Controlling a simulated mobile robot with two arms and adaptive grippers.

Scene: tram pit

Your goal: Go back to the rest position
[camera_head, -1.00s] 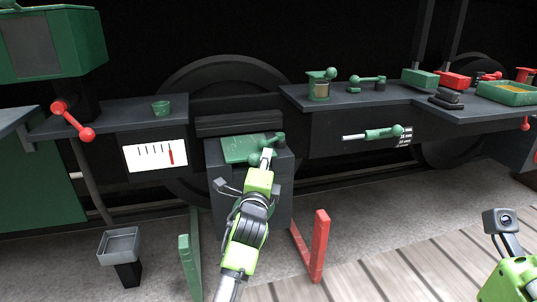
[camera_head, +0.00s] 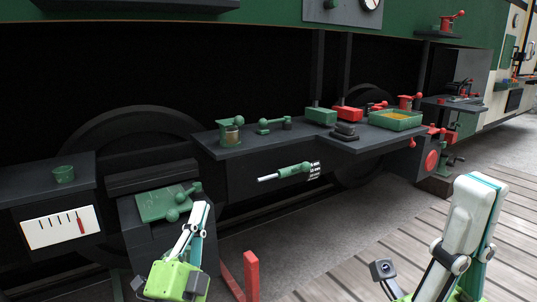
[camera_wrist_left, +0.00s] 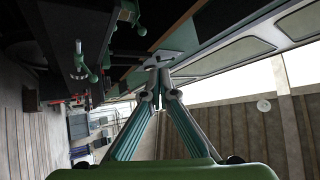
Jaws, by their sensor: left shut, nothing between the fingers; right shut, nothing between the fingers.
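My left gripper (camera_head: 200,208) is at the lower left of the head view, fingers pointing up, shut and empty. It stands in front of a dark box with a green lid (camera_head: 160,204) and green ball-ended levers (camera_head: 178,209), overlapping the box in the picture; I cannot tell the gap. In the left wrist view its fingers (camera_wrist_left: 158,62) meet at the tips with nothing between them. My right gripper (camera_head: 484,186) is large and close at the lower right, fingers up, shut and empty, above the plank floor.
A long dark bench (camera_head: 230,146) carries green and red fittings and a green tray (camera_head: 396,121). A white gauge panel (camera_head: 60,228) is at the left. A red post (camera_head: 251,275) stands right of my left gripper. The plank floor (camera_head: 400,235) is open at the right.

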